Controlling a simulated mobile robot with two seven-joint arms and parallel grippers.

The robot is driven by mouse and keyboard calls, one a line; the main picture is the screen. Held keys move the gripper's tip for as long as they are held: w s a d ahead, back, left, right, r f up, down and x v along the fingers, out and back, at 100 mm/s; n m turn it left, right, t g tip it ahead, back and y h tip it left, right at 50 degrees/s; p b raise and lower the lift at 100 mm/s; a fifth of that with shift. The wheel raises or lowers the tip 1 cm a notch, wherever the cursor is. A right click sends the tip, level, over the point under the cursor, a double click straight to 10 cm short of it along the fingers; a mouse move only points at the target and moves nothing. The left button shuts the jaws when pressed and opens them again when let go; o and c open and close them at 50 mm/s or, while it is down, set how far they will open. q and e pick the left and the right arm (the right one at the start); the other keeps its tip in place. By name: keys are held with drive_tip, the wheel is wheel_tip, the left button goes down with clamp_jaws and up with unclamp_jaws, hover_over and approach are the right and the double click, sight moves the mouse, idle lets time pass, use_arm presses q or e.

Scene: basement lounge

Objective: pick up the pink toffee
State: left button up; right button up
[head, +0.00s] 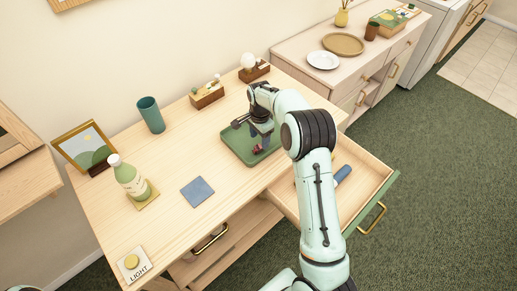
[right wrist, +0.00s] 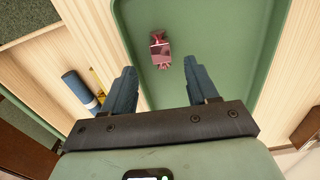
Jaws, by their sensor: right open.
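The pink toffee (right wrist: 160,48) is a small wrapped piece lying on the green tray (right wrist: 215,40), seen clearly in the right wrist view. In the head view the toffee (head: 257,149) is a small dark pink spot on the tray (head: 237,150), next to my right gripper. My right gripper (right wrist: 160,66) is open and empty. In the right wrist view the toffee shows between and just beyond its two blue fingertips, apart from them. In the head view the gripper (head: 264,138) points down over the tray, partly hidden by its own arm. My left gripper is not in view.
The tray lies on a wooden desk (head: 175,165) with an open drawer (head: 360,165) at right holding a blue cylinder (head: 343,173). A bottle (head: 130,178) and blue square (head: 197,191) are left.

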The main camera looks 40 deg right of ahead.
sight(258, 147)
drive_tip(key=f, duration=0.4)
drive_tip(key=shift+w+a+f, duration=0.1)
drive_tip(key=shift+a+f, duration=0.1)
drive_tip(key=shift+f, duration=0.1)
clamp_jaws()
drive_tip(key=shift+r, duration=0.15)
